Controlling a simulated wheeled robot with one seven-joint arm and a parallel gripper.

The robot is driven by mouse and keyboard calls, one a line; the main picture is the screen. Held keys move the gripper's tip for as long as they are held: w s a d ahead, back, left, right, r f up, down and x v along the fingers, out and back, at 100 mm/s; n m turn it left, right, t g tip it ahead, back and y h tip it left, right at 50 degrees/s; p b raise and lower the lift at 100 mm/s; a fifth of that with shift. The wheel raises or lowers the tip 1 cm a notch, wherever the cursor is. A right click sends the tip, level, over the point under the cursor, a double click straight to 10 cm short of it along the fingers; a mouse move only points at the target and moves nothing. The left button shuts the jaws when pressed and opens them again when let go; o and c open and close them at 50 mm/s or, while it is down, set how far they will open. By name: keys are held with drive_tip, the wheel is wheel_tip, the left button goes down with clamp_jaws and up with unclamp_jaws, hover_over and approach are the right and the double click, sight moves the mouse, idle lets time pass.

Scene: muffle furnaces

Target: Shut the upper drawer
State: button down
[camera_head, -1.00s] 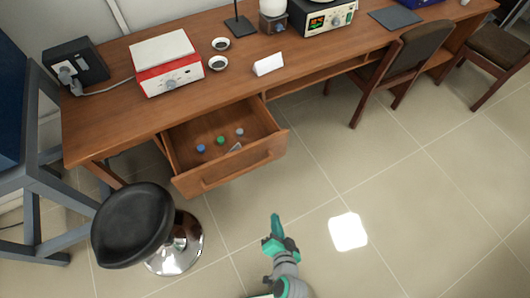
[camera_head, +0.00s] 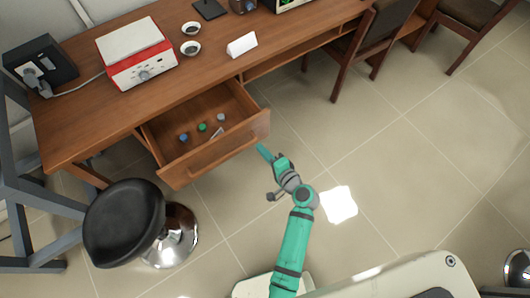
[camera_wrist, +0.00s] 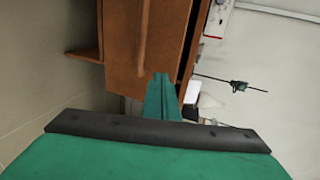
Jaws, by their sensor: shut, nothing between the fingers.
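The upper drawer (camera_head: 214,156) is pulled out of the wooden desk, with several small items lying inside it. Its brown front panel and handle also show in the wrist view (camera_wrist: 122,45). My gripper (camera_head: 263,152) is shut and empty, beside the right end of the drawer front in the head view. In the wrist view its green fingers (camera_wrist: 161,90) point toward the drawer front, overlapping its lower edge in the picture. I cannot tell whether the fingertips touch it.
A black stool (camera_head: 122,222) with a chrome base stands in front of the drawer, at left. The desk top (camera_head: 90,122) carries a red and white device (camera_head: 135,55), two small dishes and a white card. Wooden chairs (camera_head: 375,38) stand at upper right.

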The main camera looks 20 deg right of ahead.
sight(244, 129)
drive_tip(key=x, duration=0.6)
drive_tip(key=r+x, duration=0.1)
drive_tip(key=x, duration=0.2)
drive_tip(key=shift+w, duration=0.4)
drive_tip(key=shift+a, duration=0.1)
drive_tip(key=shift+w, duration=0.1)
